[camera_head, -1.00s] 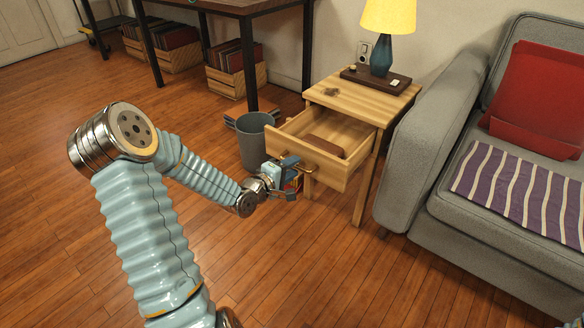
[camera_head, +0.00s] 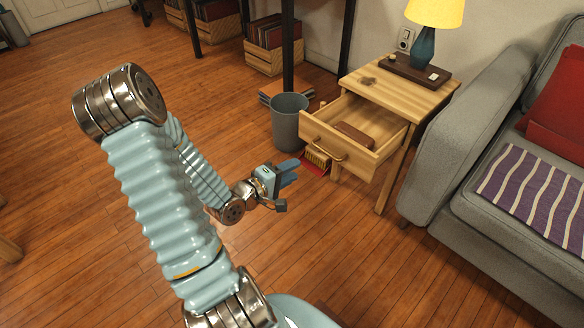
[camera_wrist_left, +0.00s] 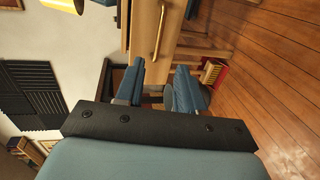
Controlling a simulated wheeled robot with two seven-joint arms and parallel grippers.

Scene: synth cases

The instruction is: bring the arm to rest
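My left arm (camera_head: 165,200) comes in from the lower left, bent at the elbow. Its gripper (camera_head: 286,187) is over the bare floor, in front and to the left of the nightstand's open drawer (camera_head: 345,158), apart from the drawer handle (camera_head: 328,150). In the left wrist view, the two blue fingers (camera_wrist_left: 160,76) stand apart with nothing held between them. The drawer front and handle (camera_wrist_left: 159,32) show beyond the fingers there. My right gripper is in neither view.
The wooden nightstand (camera_head: 430,98) carries a lamp (camera_head: 424,45). A brown block (camera_head: 355,134) lies in the drawer. A grey bin (camera_head: 286,130) and a brush with red dustpan (camera_head: 316,163) are near it. A grey sofa (camera_head: 430,180) stands right. Floor is clear in front.

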